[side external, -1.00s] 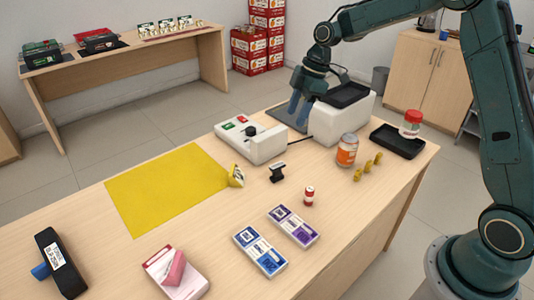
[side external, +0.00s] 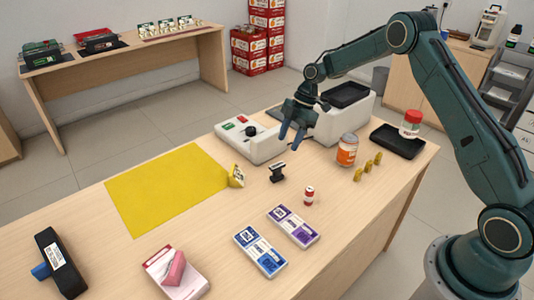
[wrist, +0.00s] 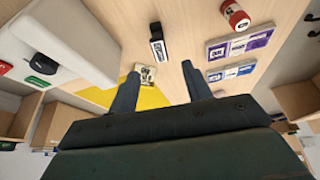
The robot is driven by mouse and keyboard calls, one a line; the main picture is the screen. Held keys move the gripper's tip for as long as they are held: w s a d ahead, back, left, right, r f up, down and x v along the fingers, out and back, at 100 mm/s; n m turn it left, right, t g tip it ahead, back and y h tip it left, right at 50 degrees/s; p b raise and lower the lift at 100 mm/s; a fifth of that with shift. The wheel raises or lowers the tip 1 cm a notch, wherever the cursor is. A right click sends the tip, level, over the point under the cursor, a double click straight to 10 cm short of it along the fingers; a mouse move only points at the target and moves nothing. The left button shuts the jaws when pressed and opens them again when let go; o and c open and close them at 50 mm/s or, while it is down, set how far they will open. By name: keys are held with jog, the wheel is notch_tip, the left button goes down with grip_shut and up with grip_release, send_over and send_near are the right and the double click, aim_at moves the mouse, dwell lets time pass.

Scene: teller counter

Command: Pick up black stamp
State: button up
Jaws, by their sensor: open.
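The black stamp (side external: 277,172) stands on the wooden counter in the side external view, between the yellow mat and the orange-labelled jar. It also shows in the wrist view (wrist: 157,44), near the top centre, beyond the fingertips. My gripper (side external: 291,141) is open and empty, above the counter just behind the stamp, beside the white device. In the wrist view its two blue-grey fingers (wrist: 158,80) are spread apart, with the stamp farther off between their directions. The gripper does not touch the stamp.
A white device with buttons (side external: 250,138) stands left of my gripper. A jar (side external: 347,150), a small red-and-white bottle (side external: 309,196) and a yellow piece (side external: 236,176) stand around the stamp. The yellow mat (side external: 165,190) lies flat to the left.

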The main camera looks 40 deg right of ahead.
aim_at(278, 165)
jog(key=x, duration=0.8)
jog(key=shift+x, duration=2.65)
jog(key=shift+w+d, duration=0.1)
grip_shut()
jog(key=shift+r, duration=0.15)
notch_tip(278, 165, up, 20)
